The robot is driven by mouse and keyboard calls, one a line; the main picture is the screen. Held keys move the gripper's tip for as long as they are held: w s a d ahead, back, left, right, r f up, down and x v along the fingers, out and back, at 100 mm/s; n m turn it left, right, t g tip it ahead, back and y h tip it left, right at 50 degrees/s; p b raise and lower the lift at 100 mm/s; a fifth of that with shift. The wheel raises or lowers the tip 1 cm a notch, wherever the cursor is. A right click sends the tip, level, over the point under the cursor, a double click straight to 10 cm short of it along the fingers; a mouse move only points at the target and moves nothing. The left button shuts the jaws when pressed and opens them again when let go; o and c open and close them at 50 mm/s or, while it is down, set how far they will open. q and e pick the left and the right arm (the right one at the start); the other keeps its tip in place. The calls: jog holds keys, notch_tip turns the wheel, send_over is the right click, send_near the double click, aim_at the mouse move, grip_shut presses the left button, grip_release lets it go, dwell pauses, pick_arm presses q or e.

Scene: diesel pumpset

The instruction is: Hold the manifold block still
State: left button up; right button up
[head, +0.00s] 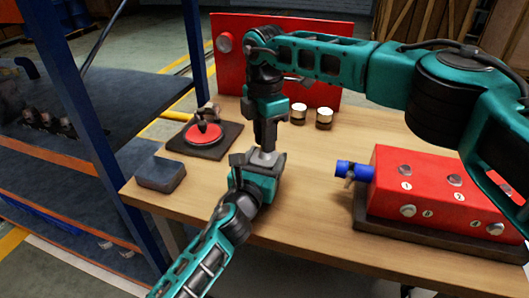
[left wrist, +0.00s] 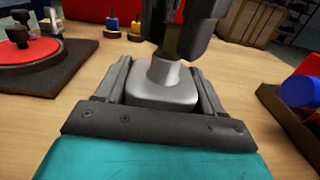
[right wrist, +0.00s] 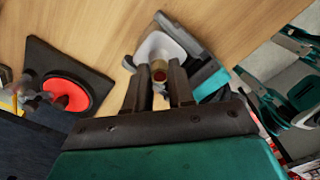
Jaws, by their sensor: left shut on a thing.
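A pale grey metal block (left wrist: 165,88), which I take to be the manifold block, is between the fingers of my left gripper (head: 262,163). My left gripper is shut on it, and it is near the table's front edge. My right gripper (right wrist: 160,82) comes down from above onto the same block (right wrist: 160,45). A small brass fitting with a red end (right wrist: 160,71) shows between its fingertips. Whether those fingers press on the fitting is unclear. The block's underside is hidden.
A red box with numbered ports (head: 440,185) and a blue fitting (head: 348,169) stands at the right. A dark plate with a red disc (head: 203,135) and a grey-blue block (head: 160,174) lie left. White-topped jars (head: 324,118) and a red panel (head: 225,70) are behind.

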grip_shut()
dwell(0.3)
jog(key=n, duration=1.1)
jog(key=shift+n, duration=0.4)
jog(key=n, duration=0.5)
jog(key=shift+n, duration=0.4)
jog(key=n, duration=0.6)
jog(key=shift+n, duration=0.3)
